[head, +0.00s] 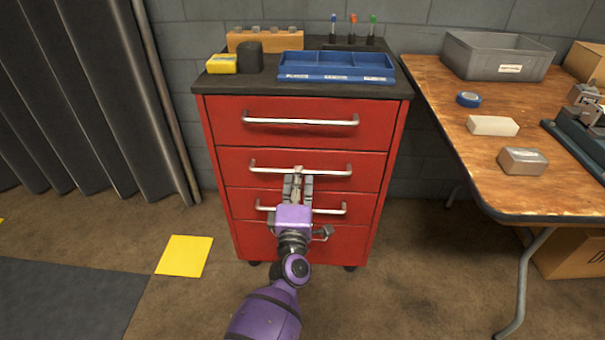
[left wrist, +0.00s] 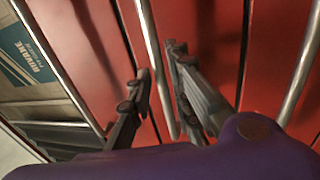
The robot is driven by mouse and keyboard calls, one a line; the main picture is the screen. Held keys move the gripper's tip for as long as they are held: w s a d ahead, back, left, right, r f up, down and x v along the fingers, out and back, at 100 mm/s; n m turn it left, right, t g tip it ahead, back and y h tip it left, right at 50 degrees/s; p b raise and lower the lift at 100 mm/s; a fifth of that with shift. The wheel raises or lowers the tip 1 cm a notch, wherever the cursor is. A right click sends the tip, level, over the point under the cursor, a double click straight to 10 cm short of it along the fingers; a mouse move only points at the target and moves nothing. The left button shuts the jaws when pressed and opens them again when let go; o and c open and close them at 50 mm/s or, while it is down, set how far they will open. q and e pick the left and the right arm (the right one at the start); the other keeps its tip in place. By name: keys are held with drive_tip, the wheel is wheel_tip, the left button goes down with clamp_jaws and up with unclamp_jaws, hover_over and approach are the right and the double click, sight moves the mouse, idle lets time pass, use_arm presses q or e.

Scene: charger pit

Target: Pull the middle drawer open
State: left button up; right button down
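A red drawer cabinet (head: 222,165) stands straight ahead, its drawers stacked with silver bar handles. The middle drawer (head: 234,160) looks shut, and its handle (head: 262,168) runs across its front. My left gripper (head: 298,172) reaches up to the middle of this handle. In the left wrist view the bar (left wrist: 150,40) passes between the two fingers of my left gripper (left wrist: 158,62). The fingers stand apart on either side, with a gap beside the bar. The gripper hides part of the lower handle (head: 330,210). My right gripper is not in view.
The top drawer (head: 300,138) is shut. A blue tray (head: 335,78), yellow block (head: 222,64) and dark cylinder (head: 249,58) sit on the cabinet. A wooden table (head: 440,100) stands close at right. Open floor lies in front, with a yellow patch (head: 184,256) at left.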

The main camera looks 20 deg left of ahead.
use_arm(q)
drive_tip(key=shift+x, duration=1.25)
clamp_jaws()
